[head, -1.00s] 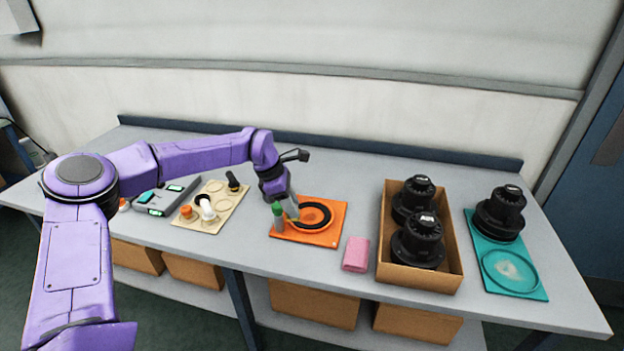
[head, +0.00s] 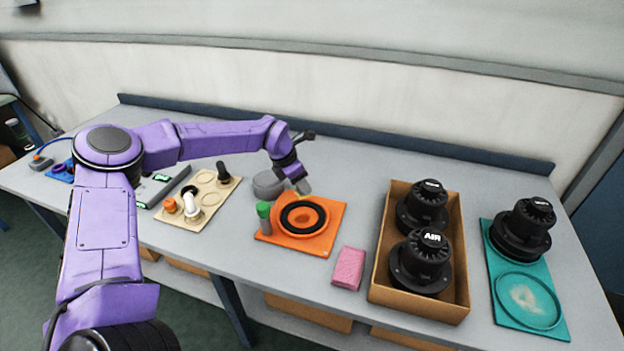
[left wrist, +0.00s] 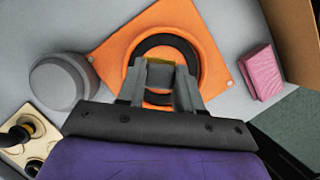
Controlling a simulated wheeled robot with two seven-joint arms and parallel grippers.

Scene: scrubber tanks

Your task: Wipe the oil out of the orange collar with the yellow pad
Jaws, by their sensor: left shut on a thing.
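The orange collar (head: 300,233) is a round rim on an orange plate, and a black ring lies in it. Its middle looks brownish orange; I cannot tell how much of that is oil. My left gripper (head: 303,187) is at the collar's back edge, seemingly above it. In the left wrist view, my left gripper (left wrist: 160,78) is shut on a small grey block with a yellow edge, which seems to be the yellow pad (left wrist: 160,62). The block hides part of the collar (left wrist: 203,65) there. My right gripper is out of view.
A green-capped bottle (head: 264,212) stands at the plate's left corner, with a grey round canister (head: 267,185) behind. A pink sponge (head: 349,268) and a cardboard box (head: 378,262) with black units are to the right. A beige tray (head: 214,203) is at left.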

